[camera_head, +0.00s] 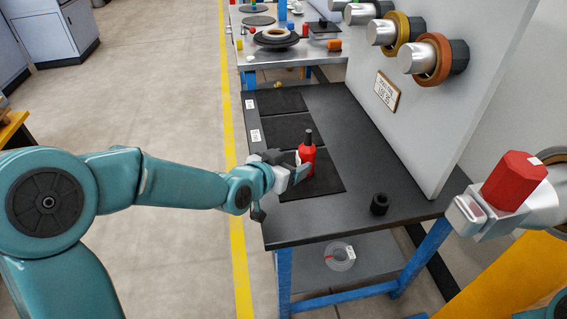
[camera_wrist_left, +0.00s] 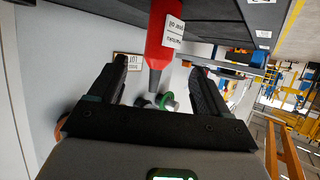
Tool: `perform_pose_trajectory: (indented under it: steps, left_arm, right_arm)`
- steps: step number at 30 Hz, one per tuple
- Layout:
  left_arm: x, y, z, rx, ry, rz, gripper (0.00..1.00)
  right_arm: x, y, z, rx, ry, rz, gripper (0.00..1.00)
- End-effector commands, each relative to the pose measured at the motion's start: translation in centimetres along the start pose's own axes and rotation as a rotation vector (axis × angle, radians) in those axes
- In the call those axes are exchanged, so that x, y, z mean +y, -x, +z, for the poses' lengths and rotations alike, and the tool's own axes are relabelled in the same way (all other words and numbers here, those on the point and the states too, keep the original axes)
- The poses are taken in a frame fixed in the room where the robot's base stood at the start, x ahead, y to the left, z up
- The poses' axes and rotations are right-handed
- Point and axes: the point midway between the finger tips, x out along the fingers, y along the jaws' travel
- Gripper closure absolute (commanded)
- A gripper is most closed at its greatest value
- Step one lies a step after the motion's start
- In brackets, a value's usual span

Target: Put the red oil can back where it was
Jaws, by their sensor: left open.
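The red oil can (camera_head: 307,158), with a black spout, stands upright on the nearest dark mat (camera_head: 325,184) of the black bench. My left gripper (camera_head: 293,172) is open at the can's left side, low down. In the left wrist view the red can (camera_wrist_left: 164,30), with a white label, appears upside down between the open fingers (camera_wrist_left: 160,80); contact cannot be told. My right gripper (camera_head: 473,213) is at the right edge, beside a red faceted block (camera_head: 514,181); whether it holds this block cannot be told.
Two more dark mats (camera_head: 289,131) with white labels lie behind the near one. A small black cylinder (camera_head: 379,203) stands right of the mats. An upright grey panel (camera_head: 447,110) with pegged rolls bounds the bench's right. A clear roll (camera_head: 339,256) lies on the lower shelf.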

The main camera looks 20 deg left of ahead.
Motion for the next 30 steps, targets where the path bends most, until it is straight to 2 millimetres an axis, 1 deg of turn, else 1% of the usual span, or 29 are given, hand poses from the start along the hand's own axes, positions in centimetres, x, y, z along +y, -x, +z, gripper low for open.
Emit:
perform_pose_trajectory:
  steps: [1,3,7,25,30]
  left_arm:
    - [-0.1,0.9,-0.1,0.001,0.0,-0.001,0.22]
    - [0.0,1.8,-0.1,0.001,-0.001,-0.001,0.22]
    - [0.0,2.6,0.0,0.0,-0.001,0.0,0.22]
    - [0.0,2.8,0.0,0.0,0.0,0.0,0.22]
    - [0.0,3.0,0.1,0.0,0.0,0.0,0.22]
  right_arm:
    - [0.0,0.1,0.0,0.0,0.0,0.0,0.57]
    - [-0.1,0.1,0.0,0.0,0.0,0.0,0.57]
    - [-0.1,0.2,0.0,0.0,0.0,0.0,0.57]
    - [-0.1,0.2,0.0,0.0,0.0,0.0,0.57]
    - [-0.1,0.1,0.0,0.0,0.0,0.0,0.57]
